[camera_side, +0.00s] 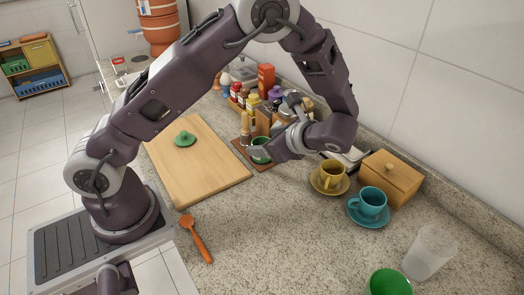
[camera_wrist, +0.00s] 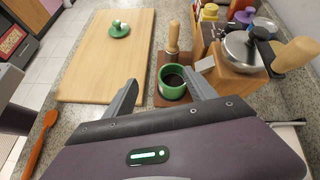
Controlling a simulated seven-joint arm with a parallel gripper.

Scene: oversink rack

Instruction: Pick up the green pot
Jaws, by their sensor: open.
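The green pot (camera_wrist: 172,91) stands upright on a small brown tray (camera_wrist: 160,62), with something dark inside it. In the side view the green pot (camera_side: 258,155) is partly hidden by my gripper (camera_side: 268,152). In the wrist view my gripper (camera_wrist: 161,79) is open, with one finger left of the pot and the other at its right side. I cannot tell whether a finger touches it. A green lid with a knob (camera_wrist: 119,30) lies apart on the wooden cutting board (camera_wrist: 100,65).
A wooden-handled tool (camera_wrist: 172,40) stands just behind the pot. A wooden block with metal ware (camera_wrist: 236,80) is close at right. Yellow (camera_side: 329,178) and teal (camera_side: 367,205) cups, a wooden box (camera_side: 390,180), a glass (camera_side: 429,252) and an orange spoon (camera_side: 196,240) occupy the counter.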

